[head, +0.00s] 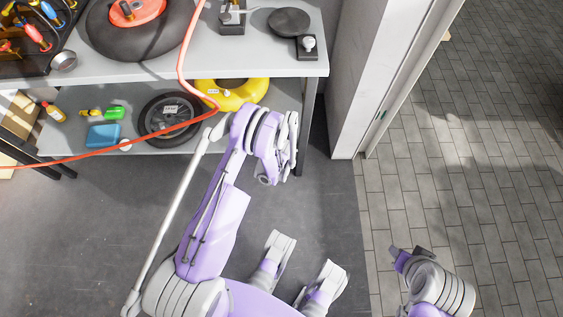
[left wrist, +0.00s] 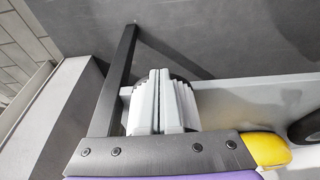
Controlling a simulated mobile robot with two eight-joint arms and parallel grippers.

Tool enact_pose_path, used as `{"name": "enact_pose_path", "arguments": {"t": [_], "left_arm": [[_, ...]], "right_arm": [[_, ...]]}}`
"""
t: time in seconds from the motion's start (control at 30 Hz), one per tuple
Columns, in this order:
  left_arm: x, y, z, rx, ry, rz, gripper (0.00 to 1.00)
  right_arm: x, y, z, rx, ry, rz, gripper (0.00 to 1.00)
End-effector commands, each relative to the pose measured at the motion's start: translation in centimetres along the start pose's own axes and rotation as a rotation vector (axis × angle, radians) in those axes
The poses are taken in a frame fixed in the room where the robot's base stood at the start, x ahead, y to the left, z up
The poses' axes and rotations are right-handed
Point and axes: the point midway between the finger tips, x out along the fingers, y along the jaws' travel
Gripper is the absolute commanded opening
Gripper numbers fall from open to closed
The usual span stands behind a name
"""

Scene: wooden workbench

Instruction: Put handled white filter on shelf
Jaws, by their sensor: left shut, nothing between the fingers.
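My left gripper (head: 291,145) is beside the right end of the workbench, near its leg and the lower shelf (head: 215,143). In the left wrist view its two pale fingers (left wrist: 160,100) are together with nothing between them. The shelf also shows in that view (left wrist: 250,98). A small white item (head: 125,145) lies on the shelf by a blue container, too small to identify. I cannot pick out a handled white filter for certain in either view. My right gripper (head: 408,255) is low at the right, over the floor, and its jaws are unclear.
The shelf holds a yellow ring (head: 232,95), a black wheel (head: 170,118), the blue container (head: 103,135) and small bottles. A tire (head: 140,40) and a black disc (head: 289,22) are on the benchtop. An orange hose (head: 150,140) hangs across. A white wall (head: 350,90) stands right.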

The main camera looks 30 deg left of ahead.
Motion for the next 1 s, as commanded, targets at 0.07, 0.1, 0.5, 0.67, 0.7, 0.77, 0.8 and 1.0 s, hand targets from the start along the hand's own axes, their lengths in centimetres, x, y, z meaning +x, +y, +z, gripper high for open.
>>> {"name": "enact_pose_path", "arguments": {"t": [0.07, 0.1, 0.5, 0.67, 0.7, 0.77, 0.8, 1.0], "left_arm": [[0.0, 0.0, 0.0, 0.000, 0.000, 0.000, 0.00], [0.0, 0.0, 0.0, 0.000, 0.000, 0.000, 0.00], [1.5, -0.1, -3.5, -0.001, 0.000, -0.002, 0.00], [2.6, 0.0, -7.1, -0.001, 0.000, -0.001, 0.00], [2.8, 0.0, -7.8, -0.001, 0.000, -0.001, 0.00], [3.0, 0.0, -8.7, -0.001, 0.000, -0.001, 0.00], [3.0, 0.0, -9.2, -0.001, 0.000, -0.001, 0.00], [2.9, 0.0, -9.9, 0.001, 0.001, 0.000, 0.00]], "right_arm": [[0.0, 0.0, 0.0, 0.000, 0.000, 0.000, 0.44], [0.0, 0.0, 0.0, 0.000, 0.000, 0.000, 0.44], [2.0, 0.0, 0.6, 0.000, -0.007, 0.000, 0.44], [3.7, 0.0, 1.1, 0.000, -0.013, 0.000, 0.44], [4.0, 0.0, 1.2, 0.000, -0.014, 0.000, 0.44], [4.4, 0.0, 1.3, 0.000, -0.015, 0.000, 0.44], [4.5, 0.0, 1.4, 0.000, -0.015, 0.000, 0.44], [4.6, 0.0, 1.4, 0.000, -0.016, 0.000, 0.44]]}}
